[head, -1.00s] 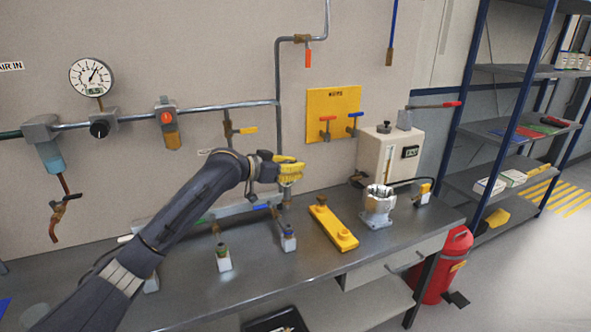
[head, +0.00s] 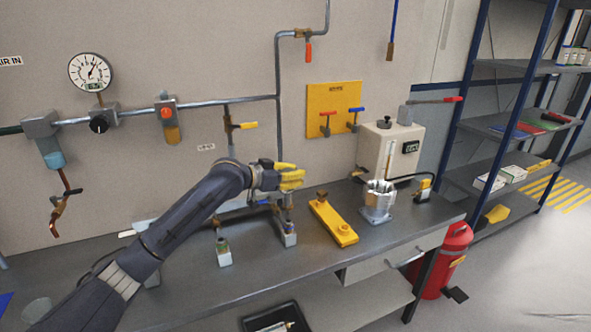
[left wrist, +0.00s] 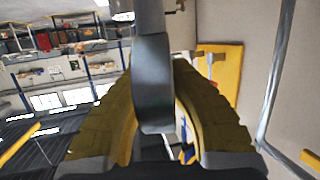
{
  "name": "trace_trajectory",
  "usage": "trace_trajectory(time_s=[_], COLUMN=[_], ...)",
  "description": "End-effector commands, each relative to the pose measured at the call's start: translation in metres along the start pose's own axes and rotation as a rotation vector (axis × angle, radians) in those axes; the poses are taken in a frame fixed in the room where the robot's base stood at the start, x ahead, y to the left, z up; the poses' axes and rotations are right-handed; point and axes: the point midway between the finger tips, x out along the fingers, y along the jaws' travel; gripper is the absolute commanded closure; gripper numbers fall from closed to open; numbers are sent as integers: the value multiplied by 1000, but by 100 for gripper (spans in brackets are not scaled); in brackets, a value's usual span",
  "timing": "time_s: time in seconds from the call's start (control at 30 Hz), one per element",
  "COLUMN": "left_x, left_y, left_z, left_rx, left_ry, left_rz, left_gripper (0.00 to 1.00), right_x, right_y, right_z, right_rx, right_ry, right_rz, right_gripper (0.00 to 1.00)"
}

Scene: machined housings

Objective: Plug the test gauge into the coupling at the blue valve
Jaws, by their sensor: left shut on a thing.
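My left gripper (head: 291,178) is above the bench, its yellow fingers shut on a grey rounded body, apparently the test gauge (left wrist: 153,85). In the left wrist view, the fingers (left wrist: 155,125) press on it from both sides. In the head view the fingers hide most of it, and a thin upright stem shows below them. The blue valve handle (head: 261,203) is just left, partly behind my arm.
A yellow bar (head: 333,222) and a silver housing (head: 377,203) stand to the right on the bench. Behind are wall pipes and a yellow panel (head: 333,103) with red and blue handles. A dark tray (head: 277,318) is below the front edge.

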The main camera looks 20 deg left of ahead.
Motion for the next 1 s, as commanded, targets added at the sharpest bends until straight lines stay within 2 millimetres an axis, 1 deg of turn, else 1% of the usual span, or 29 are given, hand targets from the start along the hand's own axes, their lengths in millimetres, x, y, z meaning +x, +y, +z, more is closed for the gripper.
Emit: trace_trajectory(time_s=[0.2, 0.4, 1.0], left_x=[3, 4, 5], left_y=[0, 0, 0], left_z=[10, 15, 16], left_rx=[-1, 0, 0], left_ry=[1, 1, 1], left_rz=[0, 0, 0], left_gripper=[100, 100, 100], right_x=[0, 0, 0], right_y=[0, 0, 1], right_z=[0, -1, -1], right_rx=[0, 0, 0], right_ry=[1, 1, 1], right_rz=[0, 0, 1], right_gripper=[56, 56, 56])
